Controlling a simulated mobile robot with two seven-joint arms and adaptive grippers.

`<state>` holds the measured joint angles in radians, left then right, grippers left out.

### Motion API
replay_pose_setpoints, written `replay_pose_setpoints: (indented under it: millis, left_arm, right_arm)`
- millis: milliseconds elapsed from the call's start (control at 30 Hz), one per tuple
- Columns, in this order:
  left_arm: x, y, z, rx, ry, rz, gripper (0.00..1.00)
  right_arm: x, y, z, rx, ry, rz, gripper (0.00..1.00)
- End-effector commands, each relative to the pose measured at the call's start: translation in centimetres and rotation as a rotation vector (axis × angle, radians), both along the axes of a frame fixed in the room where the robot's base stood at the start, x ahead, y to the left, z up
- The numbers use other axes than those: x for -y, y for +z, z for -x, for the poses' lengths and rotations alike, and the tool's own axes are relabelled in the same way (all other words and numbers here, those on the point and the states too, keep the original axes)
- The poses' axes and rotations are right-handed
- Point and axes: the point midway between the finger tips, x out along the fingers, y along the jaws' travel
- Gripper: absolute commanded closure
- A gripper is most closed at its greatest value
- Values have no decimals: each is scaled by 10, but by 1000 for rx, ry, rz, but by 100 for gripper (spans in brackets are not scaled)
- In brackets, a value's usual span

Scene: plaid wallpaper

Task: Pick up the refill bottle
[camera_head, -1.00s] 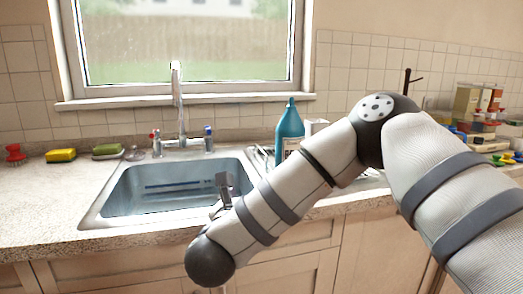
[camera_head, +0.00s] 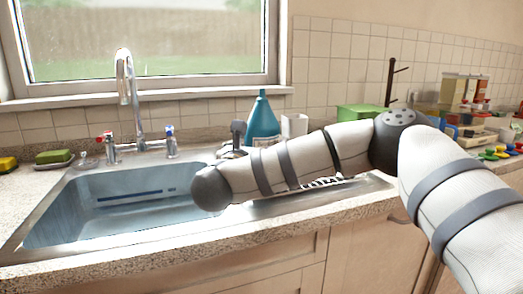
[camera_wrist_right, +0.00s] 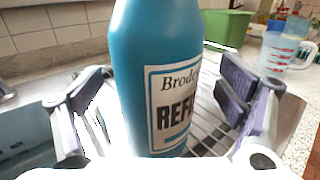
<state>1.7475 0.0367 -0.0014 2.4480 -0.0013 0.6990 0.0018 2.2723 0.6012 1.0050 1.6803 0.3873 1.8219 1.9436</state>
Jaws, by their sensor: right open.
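The refill bottle (camera_head: 262,122) is teal with a pointed top. It stands upright behind the sink's right side, its lower part hidden by my right arm in the head view. In the right wrist view the bottle (camera_wrist_right: 150,60) is large and central, with a pale label reading "REF…". My right gripper (camera_wrist_right: 165,88) is open, with one finger on each side of the bottle and visible gaps to it. In the head view only a dark bit of the right gripper (camera_head: 238,133) shows, beside the bottle. My left gripper is not in view.
The sink basin (camera_head: 120,205) lies to the left, with a faucet (camera_head: 130,100) behind it. A metal drying rack (camera_wrist_right: 205,125) lies under the bottle. A green box (camera_head: 362,116), a dark rack post (camera_head: 392,82) and a clear measuring cup (camera_wrist_right: 282,50) stand to the right.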

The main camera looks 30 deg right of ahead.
Motion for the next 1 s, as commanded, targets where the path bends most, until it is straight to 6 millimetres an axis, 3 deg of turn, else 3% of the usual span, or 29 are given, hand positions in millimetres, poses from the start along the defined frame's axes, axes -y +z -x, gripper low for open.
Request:
replay_pose_setpoints:
  millis: [133, 367, 600, 667, 1000]
  left_arm:
    - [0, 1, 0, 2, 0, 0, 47]
    - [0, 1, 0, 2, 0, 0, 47]
    - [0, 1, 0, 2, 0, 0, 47]
    - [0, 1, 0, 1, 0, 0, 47]
    - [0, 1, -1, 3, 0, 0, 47]
  right_arm:
    - [16, 0, -13, 1, 0, 1, 12]
    - [18, 0, -14, -1, 1, 1, 12]
    - [17, -1, -14, -1, 2, 1, 66]
    - [17, -1, -14, -1, 2, 1, 77]
    - [17, 10, -14, 4, 1, -1, 78]
